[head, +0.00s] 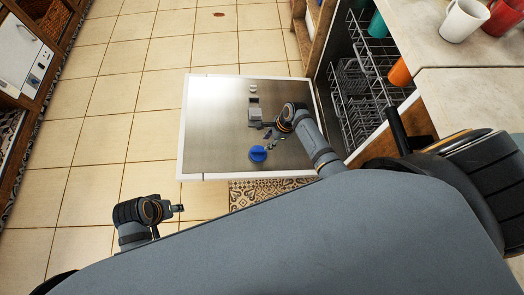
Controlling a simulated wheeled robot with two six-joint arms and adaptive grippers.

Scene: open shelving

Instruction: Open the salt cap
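The salt cap (258,153) is a round blue cap. It sits on the metal inner face of the lowered dishwasher door (215,130), near the door's edge on my side. My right gripper (270,136) is over the door, a little above and to the right of the cap in the picture. Its fingers look spread and empty, and the blue cap is in plain view apart from them. My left gripper (180,208) is over the tiled floor, left of the door and well away from the cap. Its fingers are too small to tell open from shut.
A grey dispenser (255,112) sits on the door close to my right gripper. The wire rack (355,90) with cups stands to the right. A counter (430,50) with a white mug (462,20) is at the upper right. Tiled floor (110,110) at left is clear.

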